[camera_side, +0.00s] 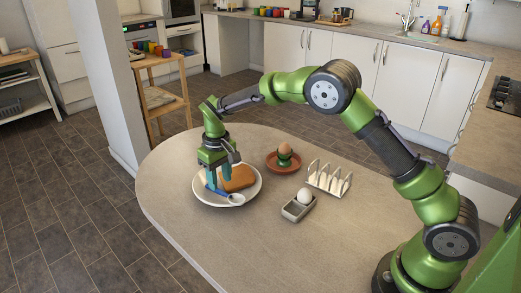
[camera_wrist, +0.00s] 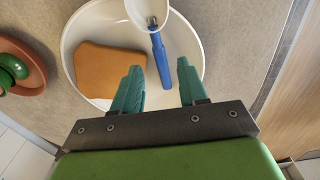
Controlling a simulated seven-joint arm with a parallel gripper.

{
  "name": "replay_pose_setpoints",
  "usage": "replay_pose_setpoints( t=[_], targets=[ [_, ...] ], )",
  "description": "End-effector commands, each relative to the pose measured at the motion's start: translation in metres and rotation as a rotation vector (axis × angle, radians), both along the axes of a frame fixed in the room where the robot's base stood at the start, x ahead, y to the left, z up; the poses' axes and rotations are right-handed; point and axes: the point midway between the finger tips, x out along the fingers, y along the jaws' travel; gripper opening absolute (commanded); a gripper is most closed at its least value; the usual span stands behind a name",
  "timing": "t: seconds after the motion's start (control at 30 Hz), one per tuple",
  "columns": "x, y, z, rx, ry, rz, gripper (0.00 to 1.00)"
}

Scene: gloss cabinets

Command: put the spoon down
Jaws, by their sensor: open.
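A spoon with a blue handle (camera_wrist: 160,62) and a pale bowl (camera_wrist: 148,10) lies on a white plate (camera_wrist: 190,45), beside a slice of toast (camera_wrist: 112,62). In the side view, the spoon's bowl (camera_side: 236,199) is at the plate's (camera_side: 205,199) front right rim and its handle runs back left toward my fingers. My gripper (camera_side: 222,178) is over the plate, pointing down. In the wrist view, my gripper's (camera_wrist: 160,82) two teal fingers are apart, with the blue handle between and beyond their tips. I cannot tell whether a finger touches the spoon or toast (camera_side: 238,178).
The table's (camera_side: 260,245) front is clear.

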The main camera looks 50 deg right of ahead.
Motion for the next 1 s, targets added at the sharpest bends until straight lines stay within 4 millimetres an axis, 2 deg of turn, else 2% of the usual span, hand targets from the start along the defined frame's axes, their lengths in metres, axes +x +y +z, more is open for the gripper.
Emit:
replay_pose_setpoints(
  t=[0.1, 0.3, 0.57, 0.67, 0.77, 0.9, 1.0],
  targets=[
    [0.0, 0.0, 0.028, 0.001, -0.006, -0.001, 0.42],
    [0.0, 0.0, 0.07, 0.001, -0.005, 0.0, 0.42],
    [-0.002, 0.0, 0.099, 0.001, -0.004, -0.001, 0.42],
    [-0.009, -0.004, 0.114, 0.015, -0.024, -0.014, 0.42],
    [-0.029, -0.011, 0.142, 0.047, -0.07, -0.042, 0.42],
    [-0.075, -0.023, 0.184, 0.106, -0.164, -0.098, 0.42],
    [-0.114, -0.029, 0.205, 0.149, -0.236, -0.141, 0.42]
  ],
)
